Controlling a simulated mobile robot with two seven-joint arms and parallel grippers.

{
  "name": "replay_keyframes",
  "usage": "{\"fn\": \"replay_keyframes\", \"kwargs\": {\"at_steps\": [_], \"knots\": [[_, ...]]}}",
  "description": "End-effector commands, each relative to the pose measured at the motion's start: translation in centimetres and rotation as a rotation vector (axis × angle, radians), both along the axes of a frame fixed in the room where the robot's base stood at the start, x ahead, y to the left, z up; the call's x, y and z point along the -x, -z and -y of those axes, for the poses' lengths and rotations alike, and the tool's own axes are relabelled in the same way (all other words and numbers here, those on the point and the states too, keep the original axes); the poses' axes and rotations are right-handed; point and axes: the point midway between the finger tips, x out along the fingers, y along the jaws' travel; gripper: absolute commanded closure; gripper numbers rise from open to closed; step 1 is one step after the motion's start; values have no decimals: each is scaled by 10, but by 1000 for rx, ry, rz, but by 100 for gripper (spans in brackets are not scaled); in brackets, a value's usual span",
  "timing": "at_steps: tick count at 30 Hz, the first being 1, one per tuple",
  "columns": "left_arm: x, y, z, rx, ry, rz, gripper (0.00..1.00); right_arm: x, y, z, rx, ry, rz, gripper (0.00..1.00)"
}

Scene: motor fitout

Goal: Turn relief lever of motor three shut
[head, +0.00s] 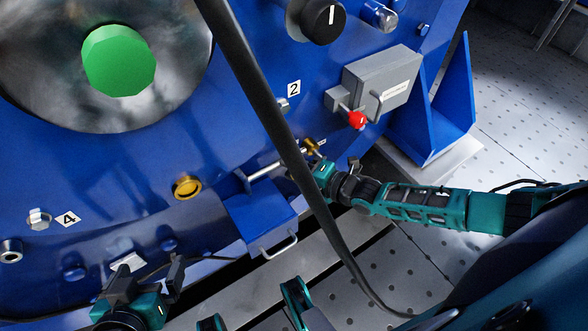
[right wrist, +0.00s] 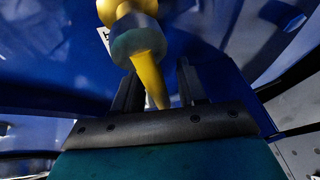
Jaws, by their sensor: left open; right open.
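The relief lever is a small brass-yellow handle (head: 314,146) on the low right side of the blue motor, at the end of a short metal pipe. In the right wrist view the yellow lever (right wrist: 150,76) points down between the two dark fingers of my right gripper (right wrist: 160,88). That gripper is open around the lever; I cannot tell if a finger touches it. In the head view my right gripper (head: 318,162) is small and partly hidden. My left gripper (head: 150,278) is open and empty at the lower left, before the motor's lower edge.
The motor's blue face (head: 130,180) carries a green disc (head: 118,60), a black knob (head: 322,20), a grey box (head: 382,82) with a red knob (head: 357,120), and a brass ring (head: 187,187). A blue box (head: 262,218) juts out below. A black cable crosses the view.

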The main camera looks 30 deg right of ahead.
Motion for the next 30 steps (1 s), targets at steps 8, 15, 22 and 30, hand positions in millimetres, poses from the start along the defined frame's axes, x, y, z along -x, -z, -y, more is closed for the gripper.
{"fn": "replay_keyframes", "kwargs": {"at_steps": [8, 15, 22, 30], "knots": [[0, 1, 0, -2, 0, -3, 0, 0, 0, 0, -1, 0, 0, 78], [0, 2, -2, -4, -3, -3, 0, 1, 0, 0, -1, 0, 0, 100], [0, 3, -3, -7, -3, -2, 0, 1, 0, 0, -1, 0, 0, 100], [0, 3, -4, -8, -3, -3, 0, 1, -1, 0, -20, 1, -4, 100]]}}
